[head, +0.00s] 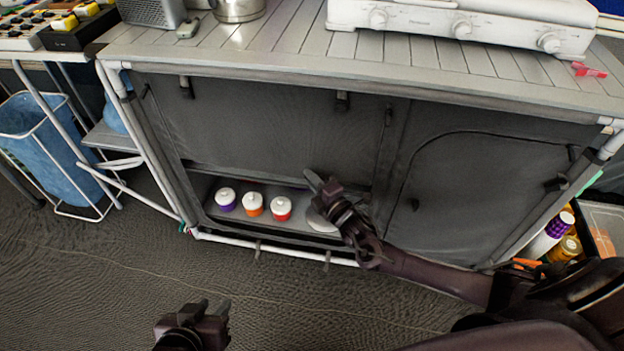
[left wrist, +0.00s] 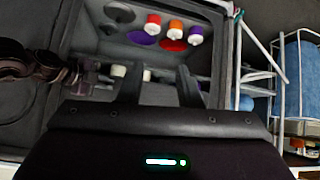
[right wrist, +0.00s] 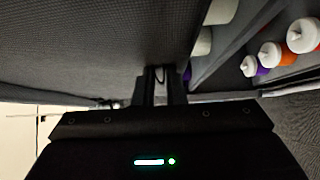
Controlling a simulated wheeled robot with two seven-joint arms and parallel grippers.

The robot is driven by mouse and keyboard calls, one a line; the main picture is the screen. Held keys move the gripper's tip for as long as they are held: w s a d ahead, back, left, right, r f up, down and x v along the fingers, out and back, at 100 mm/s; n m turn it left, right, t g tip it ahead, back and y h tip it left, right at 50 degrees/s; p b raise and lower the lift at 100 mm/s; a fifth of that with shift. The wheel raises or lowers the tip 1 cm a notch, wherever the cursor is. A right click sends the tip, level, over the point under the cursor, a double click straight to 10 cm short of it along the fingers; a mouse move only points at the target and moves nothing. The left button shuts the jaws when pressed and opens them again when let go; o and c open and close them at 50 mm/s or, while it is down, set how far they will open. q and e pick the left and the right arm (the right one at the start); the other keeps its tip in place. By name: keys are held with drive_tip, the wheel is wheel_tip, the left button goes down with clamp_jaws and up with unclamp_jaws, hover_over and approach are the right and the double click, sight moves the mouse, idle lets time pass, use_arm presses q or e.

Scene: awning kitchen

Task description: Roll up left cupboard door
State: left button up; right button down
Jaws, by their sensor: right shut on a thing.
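The left cupboard door (head: 270,130) is a dark grey fabric panel on the front of the camping cupboard. Its lower edge is raised, leaving a low opening along the bottom. My right gripper (head: 322,184) is at that lower edge, toward the right of the opening. In the right wrist view its fingers (right wrist: 160,78) are close together on the dark fabric door (right wrist: 90,45); the pinched part is mostly hidden. My left gripper (head: 206,308) is low in front of the cupboard, apart from it. In the left wrist view its fingers (left wrist: 158,85) are spread and empty.
White-lidded purple (head: 225,200), orange (head: 253,204) and red (head: 281,208) jars stand on the bottom shelf inside. The right door (head: 480,195) is closed. A stove (head: 465,22) sits on the slatted top. A blue bin (head: 45,150) stands left; the floor in front is clear.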

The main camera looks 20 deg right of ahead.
use_arm(q)
drive_tip(key=s+a+f+n+g+y+p, duration=0.2)
drive_tip(key=s+a+g+y+p, duration=0.2)
drive_tip(key=s+a+g+p, duration=0.4)
drive_tip(key=s+a+f+t+p, duration=0.1)
drive_tip(key=a+f+p, duration=0.15)
drive_tip(key=f, duration=0.65)
drive_tip(key=a+f+t+p, duration=0.1)
drive_tip(key=a+f+p, duration=0.15)
drive_tip(key=f, duration=0.55)
drive_tip(key=s+a+f+p, duration=0.1)
drive_tip(key=s+f+p, duration=0.1)
drive_tip(key=s+p, duration=0.2)
drive_tip(key=s+a+f+g+p, duration=0.1)
drive_tip(key=s+f+p, duration=0.2)
drive_tip(key=s, duration=0.7)
drive_tip(key=shift+s+a+f+y+p, duration=0.2)
drive_tip(key=shift+s+a+y+p, duration=0.05)
drive_tip(key=shift+y+p, duration=0.1)
